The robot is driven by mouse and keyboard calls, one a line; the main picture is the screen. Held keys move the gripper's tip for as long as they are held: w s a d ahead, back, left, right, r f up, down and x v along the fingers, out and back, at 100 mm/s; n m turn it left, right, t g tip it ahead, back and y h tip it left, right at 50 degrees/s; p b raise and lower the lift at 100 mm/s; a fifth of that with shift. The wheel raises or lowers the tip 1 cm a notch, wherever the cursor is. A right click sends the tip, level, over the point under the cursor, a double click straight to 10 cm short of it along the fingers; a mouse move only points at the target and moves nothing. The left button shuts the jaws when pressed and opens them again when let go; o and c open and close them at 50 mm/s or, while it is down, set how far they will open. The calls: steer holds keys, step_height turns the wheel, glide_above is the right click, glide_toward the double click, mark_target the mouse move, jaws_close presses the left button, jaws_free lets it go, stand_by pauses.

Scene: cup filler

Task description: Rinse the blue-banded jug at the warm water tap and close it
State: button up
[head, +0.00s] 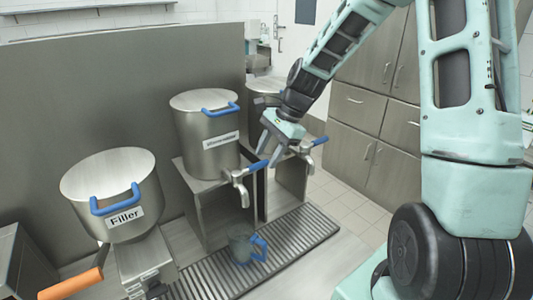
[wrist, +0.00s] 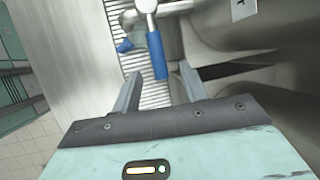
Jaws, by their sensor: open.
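The jug (head: 242,244), grey with a blue handle, stands on the slatted drain grate below the middle pot's tap (head: 238,176). It is partly hidden behind the tap in the wrist view (wrist: 127,44). Its band is not clear. The middle pot (head: 207,125) bears a label too small to read surely. The tap's blue lever (head: 257,166) points toward my gripper. My gripper (head: 270,150) is open and empty above that lever; in the wrist view the lever (wrist: 157,58) lies between the fingertips (wrist: 161,74). I cannot tell whether they touch it. No water stream shows.
The Filler pot (head: 108,180) with an orange lever (head: 72,285) stands at the left. A third pot (head: 263,92) with its own blue-levered tap (head: 319,141) stands right of the middle one, close to my gripper. The drain grate (head: 300,235) is bare right of the jug.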

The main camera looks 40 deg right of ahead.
steer(key=shift+w+a+f, duration=0.15)
steer(key=shift+a+f, duration=0.15)
steer(key=shift+f, duration=0.35)
jaws_close()
steer(key=shift+s+a+m+t+h, duration=0.2)
steer(key=shift+s+m+t, duration=0.1)
steer(key=shift+s+m, duration=0.45)
steer(key=shift+s+a+m+t+h, duration=0.1)
steer(key=shift+s+m+t+h, duration=0.15)
steer(key=shift+s+m, duration=0.5)
steer(key=shift+w, duration=0.2)
steer(key=shift+s+a+m+t, duration=0.15)
steer(key=shift+s+m+t, duration=0.15)
steer(key=shift+m, duration=0.5)
stand_by(4.5)
